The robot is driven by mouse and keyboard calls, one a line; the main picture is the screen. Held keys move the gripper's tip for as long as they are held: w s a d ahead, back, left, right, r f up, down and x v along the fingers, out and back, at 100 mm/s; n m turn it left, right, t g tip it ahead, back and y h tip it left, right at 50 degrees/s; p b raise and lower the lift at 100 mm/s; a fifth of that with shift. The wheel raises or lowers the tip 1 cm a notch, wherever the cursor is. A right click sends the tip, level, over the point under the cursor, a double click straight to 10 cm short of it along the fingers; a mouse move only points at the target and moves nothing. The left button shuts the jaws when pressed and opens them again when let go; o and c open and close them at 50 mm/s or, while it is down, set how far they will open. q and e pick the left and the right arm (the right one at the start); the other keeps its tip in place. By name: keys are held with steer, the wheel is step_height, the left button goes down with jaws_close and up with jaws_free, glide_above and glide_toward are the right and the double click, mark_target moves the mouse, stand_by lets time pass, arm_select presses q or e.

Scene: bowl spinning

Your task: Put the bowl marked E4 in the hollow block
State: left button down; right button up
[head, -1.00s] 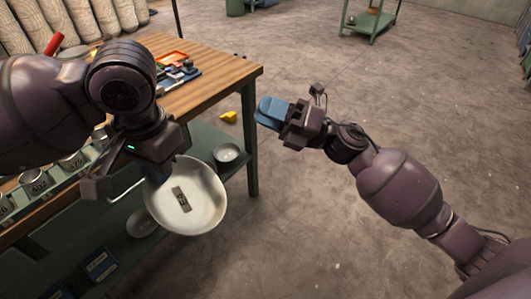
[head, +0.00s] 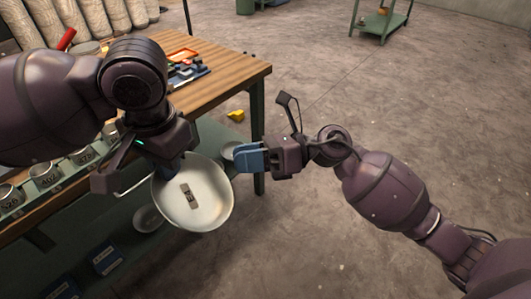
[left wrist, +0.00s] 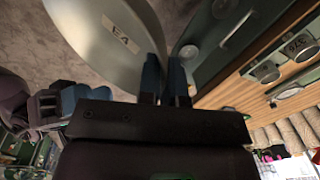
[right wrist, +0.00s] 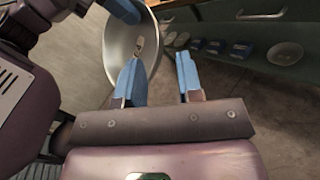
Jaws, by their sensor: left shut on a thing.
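The bowl marked E4 (head: 207,211) is a wide pale dish with a small label in its middle. My left gripper (head: 170,168) is shut on its rim and holds it tilted beside the bench, clear of the floor. In the left wrist view the bowl (left wrist: 98,45) reads E4 and its edge runs to the blue fingers (left wrist: 164,76). My right gripper (head: 245,158) is just right of the bowl, pointing at it. In the right wrist view its blue fingers (right wrist: 160,85) are apart, with the bowl's rim beyond them. I cannot make out a hollow block.
The wooden bench (head: 225,72) carries an orange tray (head: 182,56) and small tools. Labelled metal cups (head: 46,174) line its near side. A lower shelf holds another bowl (head: 229,150) and blue boxes (head: 106,257). A yellow object (head: 236,115) lies beyond.

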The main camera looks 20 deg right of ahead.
mark_target(208, 163)
steer(key=shift+w+a, duration=0.15)
steer(key=shift+a, duration=1.55)
steer(key=shift+w+a, duration=0.1)
steer(key=shift+a, duration=1.6)
steer(key=shift+c, duration=0.5)
jaws_close()
arm_select(q)
steer(key=c, duration=1.2)
jaws_free()
steer(key=shift+r, duration=0.1)
